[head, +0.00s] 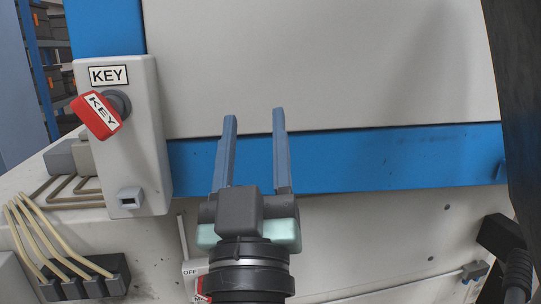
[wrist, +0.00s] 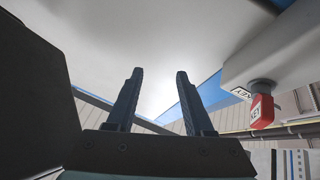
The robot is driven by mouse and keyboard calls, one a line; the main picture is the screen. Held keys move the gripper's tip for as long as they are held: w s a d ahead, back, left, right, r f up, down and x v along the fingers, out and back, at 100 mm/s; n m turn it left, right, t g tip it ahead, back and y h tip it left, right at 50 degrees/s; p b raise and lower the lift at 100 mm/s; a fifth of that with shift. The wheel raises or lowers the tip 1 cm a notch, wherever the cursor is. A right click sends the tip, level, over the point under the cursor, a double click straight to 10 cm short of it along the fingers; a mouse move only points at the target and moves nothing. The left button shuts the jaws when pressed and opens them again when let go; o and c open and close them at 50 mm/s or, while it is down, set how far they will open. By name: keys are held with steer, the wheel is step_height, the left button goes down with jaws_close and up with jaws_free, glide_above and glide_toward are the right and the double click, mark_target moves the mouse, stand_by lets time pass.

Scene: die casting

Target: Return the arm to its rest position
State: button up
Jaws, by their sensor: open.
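My gripper (head: 254,118) is open and empty, its two blue-grey fingers apart and pointing up in the head view. It is in front of the machine's blue band (head: 400,157) and pale panel (head: 330,60). In the wrist view, my gripper (wrist: 159,75) also shows nothing between its fingers. To its left in the head view is a grey key box (head: 150,150) with a red key tag (head: 97,115) on its knob. The red tag shows at the right in the wrist view (wrist: 262,112).
Several cream cables (head: 55,240) run into a dark connector block (head: 95,278) at the lower left. A small box marked OFF (head: 193,270) is partly hidden behind my arm. A dark fitting (head: 500,235) juts out at the right. Shelves (head: 50,60) stand at the far left.

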steer(key=s+d+r+m+t, duration=0.2)
steer(key=s+r+m+t, duration=0.1)
steer(key=s+r, duration=0.85)
step_height(320, 180, up, 32)
steer(key=w+p, duration=0.2)
steer(key=p, duration=2.9)
steer(key=shift+w+a+f+p, duration=0.15)
steer(key=shift+w+p, duration=0.15)
